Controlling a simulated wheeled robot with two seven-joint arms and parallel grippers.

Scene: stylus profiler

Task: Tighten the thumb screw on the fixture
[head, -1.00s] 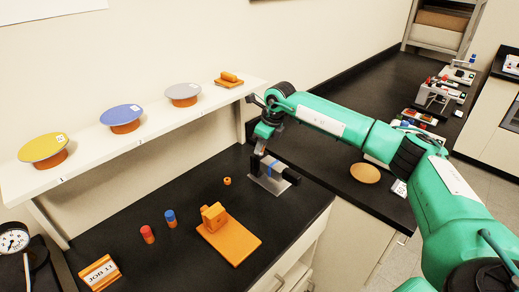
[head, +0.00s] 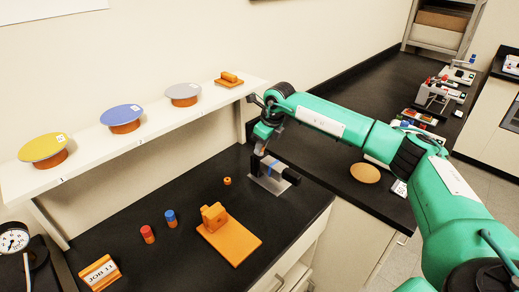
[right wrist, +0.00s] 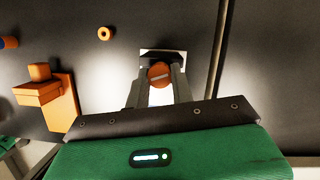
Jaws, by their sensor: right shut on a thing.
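The fixture (head: 268,184) is a light metal plate with a blue strip and dark parts, lying on the black bench near its right end. My right gripper (head: 258,157) reaches down over it. In the right wrist view, the right gripper (right wrist: 160,80) has its two fingers on either side of the round orange thumb screw (right wrist: 160,75), which has a pale line across its top. The gripper is shut on the thumb screw, with the pale plate (right wrist: 150,52) showing behind it. In the head view the thumb screw is hidden by the gripper. My left gripper is out of view.
An orange block on a plate (head: 236,243) stands left of the fixture. A small orange ring (head: 227,181), a red cylinder (head: 147,234) and a blue-topped cylinder (head: 171,219) are nearby. A white shelf (head: 85,165) with several discs hangs behind.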

